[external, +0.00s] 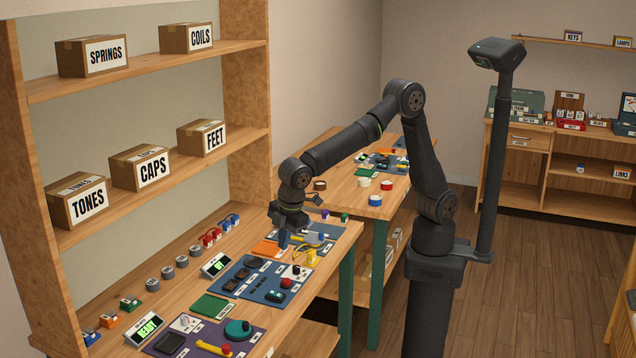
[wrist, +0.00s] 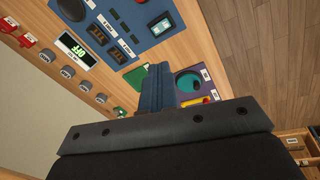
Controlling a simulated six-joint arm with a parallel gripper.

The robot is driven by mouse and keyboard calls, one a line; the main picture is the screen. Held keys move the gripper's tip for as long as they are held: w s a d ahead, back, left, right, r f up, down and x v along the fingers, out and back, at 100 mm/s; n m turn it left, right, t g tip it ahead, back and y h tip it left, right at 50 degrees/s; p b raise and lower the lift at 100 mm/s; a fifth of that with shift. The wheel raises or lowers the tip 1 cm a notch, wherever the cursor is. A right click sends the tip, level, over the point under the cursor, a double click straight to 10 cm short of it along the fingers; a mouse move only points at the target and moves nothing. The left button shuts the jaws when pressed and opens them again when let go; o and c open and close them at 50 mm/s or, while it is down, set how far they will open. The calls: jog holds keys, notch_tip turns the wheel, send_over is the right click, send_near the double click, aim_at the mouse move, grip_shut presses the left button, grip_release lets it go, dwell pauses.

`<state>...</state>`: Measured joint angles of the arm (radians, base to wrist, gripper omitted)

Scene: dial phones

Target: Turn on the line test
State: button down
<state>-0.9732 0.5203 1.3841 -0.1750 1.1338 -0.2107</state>
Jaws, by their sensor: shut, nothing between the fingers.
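My gripper (external: 284,241) is above the bench at the far end of the blue panel (external: 246,291), pointing down. Its blue fingers (wrist: 155,88) are closed together with nothing between them. The blue panel (wrist: 135,50) carries dark switches (wrist: 97,34), a red button (external: 286,283) and a green-topped control (external: 276,295), also seen in the wrist view (wrist: 160,25). A small display (external: 216,265) beside the panel appears to read OFF, and it also shows in the wrist view (wrist: 77,50). The labels are too small to read, so I cannot tell which control is the line test.
A purple panel (external: 190,325) with a teal dial (external: 238,330) and a yellow handle lies nearer the camera, beside a READY display (external: 144,328). Grey knobs (external: 167,272) line the bench's back. Boxed shelves (external: 150,72) rise behind. A yellow part (external: 312,258) stands near my gripper.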

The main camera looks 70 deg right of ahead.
aim_at(272, 292)
jog(key=m, duration=0.4)
jog(key=w+f+m, duration=0.1)
jog(key=m, duration=0.4)
jog(key=f+m, duration=0.1)
jog(key=m, duration=0.4)
jog(key=shift+w+f, duration=0.15)
jog(key=w+f, duration=0.1)
jog(key=f, duration=0.8)
jog(key=w+f, duration=0.1)
jog(key=f, duration=0.3)
jog(key=shift+w+f, duration=0.35)
